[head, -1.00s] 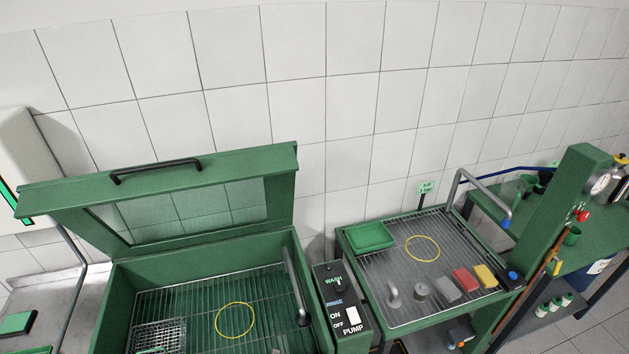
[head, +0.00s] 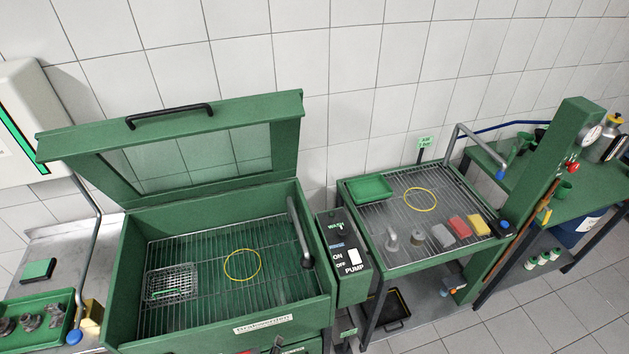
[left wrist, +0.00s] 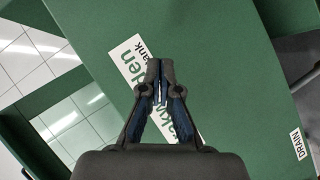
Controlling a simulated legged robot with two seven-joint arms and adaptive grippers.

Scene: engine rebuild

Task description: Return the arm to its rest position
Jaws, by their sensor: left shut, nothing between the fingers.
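My left gripper (left wrist: 160,72) is shut and empty in the left wrist view. Its closed fingertips lie in front of a green panel with a white label (left wrist: 128,62), partly covered by the fingers. Whether it touches the panel cannot be told. In the head view, a small dark part at the bottom edge, below the label on the green wash tank (head: 205,332), looks like the tip of this gripper (head: 278,344). My right gripper is in neither view.
The wash tank's lid (head: 225,112) stands open. A wire basket (head: 172,283) and a yellow ring (head: 242,265) are inside. A pump control box (head: 343,255) stands beside it.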

